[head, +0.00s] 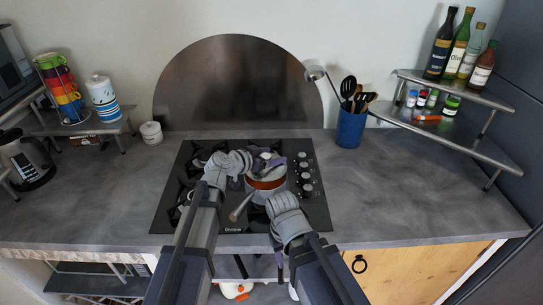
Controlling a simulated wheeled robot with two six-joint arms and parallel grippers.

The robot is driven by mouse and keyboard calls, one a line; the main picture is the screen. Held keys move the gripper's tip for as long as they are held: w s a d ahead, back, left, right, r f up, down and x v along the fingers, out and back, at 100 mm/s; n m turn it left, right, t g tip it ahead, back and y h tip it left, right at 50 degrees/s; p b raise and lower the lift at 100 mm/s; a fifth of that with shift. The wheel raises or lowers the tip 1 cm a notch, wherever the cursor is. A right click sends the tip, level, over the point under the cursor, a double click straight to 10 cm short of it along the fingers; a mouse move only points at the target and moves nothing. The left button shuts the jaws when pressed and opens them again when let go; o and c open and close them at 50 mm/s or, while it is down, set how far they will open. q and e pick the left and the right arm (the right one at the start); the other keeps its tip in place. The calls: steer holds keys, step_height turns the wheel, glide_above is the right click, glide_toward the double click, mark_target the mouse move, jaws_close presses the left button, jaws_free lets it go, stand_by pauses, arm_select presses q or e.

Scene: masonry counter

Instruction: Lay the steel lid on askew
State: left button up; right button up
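A pot (266,185) with a reddish-brown rim stands on the black gas hob (314,209), its handle (241,207) pointing to the lower left. My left gripper (268,161) is over the far side of the pot. Grey and pale shapes crowd together there. I cannot pick out the steel lid from the gripper for certain, nor tell whether the fingers are shut on it. My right arm's wrist is in front of the pot, at the hob's front edge. Its fingers are too hidden to judge.
A blue utensil holder (351,129) stands right of the hob. A corner shelf (487,146) carries bottles and small jars. At the left are a kettle (27,160), a mug stack (62,90) and a striped canister (104,98).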

arm_select(q)
steer(key=shift+o, duration=0.2)
steer(key=p+v, duration=0.3)
steer(key=v, duration=0.5)
